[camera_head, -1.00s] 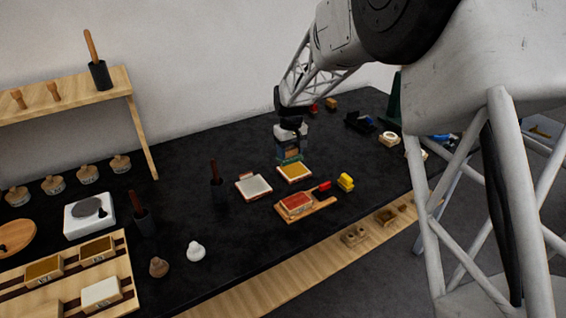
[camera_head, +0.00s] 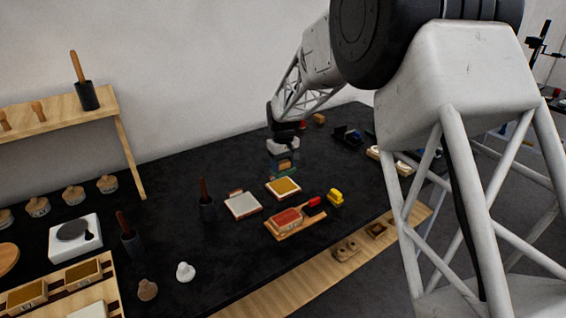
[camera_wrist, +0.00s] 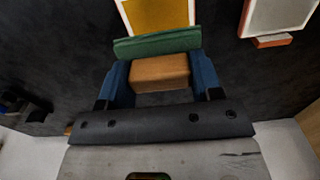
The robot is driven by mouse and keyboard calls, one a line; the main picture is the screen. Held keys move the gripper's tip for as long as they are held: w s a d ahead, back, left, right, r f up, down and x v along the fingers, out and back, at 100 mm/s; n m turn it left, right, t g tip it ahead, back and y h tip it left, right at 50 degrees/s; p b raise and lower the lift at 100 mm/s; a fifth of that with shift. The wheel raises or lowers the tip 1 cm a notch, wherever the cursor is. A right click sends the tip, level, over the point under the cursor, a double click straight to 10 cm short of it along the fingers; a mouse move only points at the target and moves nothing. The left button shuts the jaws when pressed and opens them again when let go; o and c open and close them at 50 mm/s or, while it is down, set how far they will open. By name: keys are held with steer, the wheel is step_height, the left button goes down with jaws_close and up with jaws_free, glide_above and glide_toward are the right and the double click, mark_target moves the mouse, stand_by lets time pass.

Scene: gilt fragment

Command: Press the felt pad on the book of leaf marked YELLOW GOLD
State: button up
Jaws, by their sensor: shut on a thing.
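My gripper (camera_head: 282,163) is shut on a wooden block (camera_wrist: 160,72) with a green felt pad (camera_wrist: 157,43) on its outer face. The blue fingers grip the block from both sides. A book with a gold leaf face (camera_head: 283,187) and a red-edged white border lies on the black bench, just in front of the pad in the head view. The book also shows in the wrist view (camera_wrist: 158,14), partly cut off by the top edge. A book with a pale silvery face (camera_head: 242,205) lies to its left. No marking on either book is readable. I cannot tell whether the pad touches the gold book.
A red block on a wooden board (camera_head: 287,221) and a yellow object (camera_head: 335,197) stand in front of the books. A dark cup with a brown handle (camera_head: 207,203) stands left of the pale book. Dark bench surface (camera_head: 170,195) is clear farther left.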

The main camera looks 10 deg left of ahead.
mark_target(283, 186)
steer(key=shift+f, duration=2.65)
steer(key=shift+f, duration=0.6)
stand_by(0.3)
steer(key=shift+r, duration=3.5)
steer(key=shift+d, duration=0.1)
